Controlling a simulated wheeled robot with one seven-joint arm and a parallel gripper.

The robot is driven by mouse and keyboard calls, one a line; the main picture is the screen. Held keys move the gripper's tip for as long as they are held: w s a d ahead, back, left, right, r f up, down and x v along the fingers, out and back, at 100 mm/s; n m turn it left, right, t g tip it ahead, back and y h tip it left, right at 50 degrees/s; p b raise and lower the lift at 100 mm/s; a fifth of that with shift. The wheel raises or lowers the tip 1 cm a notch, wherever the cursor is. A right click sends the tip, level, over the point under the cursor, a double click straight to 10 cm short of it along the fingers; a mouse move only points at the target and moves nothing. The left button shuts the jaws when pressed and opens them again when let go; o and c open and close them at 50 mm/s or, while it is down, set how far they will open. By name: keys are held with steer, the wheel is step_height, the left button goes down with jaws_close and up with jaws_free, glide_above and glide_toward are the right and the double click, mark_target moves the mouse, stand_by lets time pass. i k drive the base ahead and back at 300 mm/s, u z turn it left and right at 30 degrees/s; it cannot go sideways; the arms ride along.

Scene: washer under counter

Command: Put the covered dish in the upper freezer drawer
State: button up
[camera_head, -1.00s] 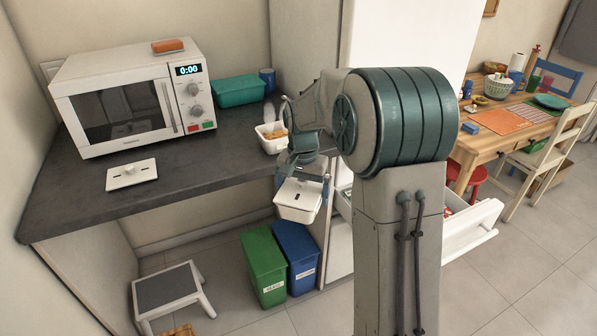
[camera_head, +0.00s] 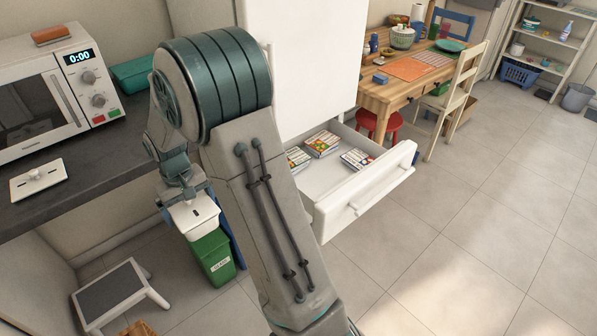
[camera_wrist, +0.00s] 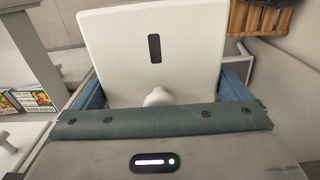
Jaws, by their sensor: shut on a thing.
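The covered dish (camera_head: 194,214) is a white box with a flat lid, held level in front of the counter, above the green bin. In the wrist view, its white lid (camera_wrist: 152,50) shows a dark slot and a round knob. My gripper (camera_head: 182,197) is shut on the dish, with a blue finger on either side of it; the fingers also show in the wrist view (camera_wrist: 160,92). The open freezer drawer (camera_head: 335,178) is pulled out at right, apart from the dish. Several small boxes (camera_head: 322,144) lie in it, and its front part is bare.
The white fridge body (camera_head: 305,60) rises behind the drawer. A step stool (camera_head: 115,295) and the green bin (camera_head: 213,258) stand below. The floor at right is clear.

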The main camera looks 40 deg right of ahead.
mark_target(330, 188)
steer(key=u, duration=0.8)
steer(key=k, duration=1.8)
steer(key=z, duration=1.35)
steer(key=i, duration=0.95)
steer(key=z, duration=0.05)
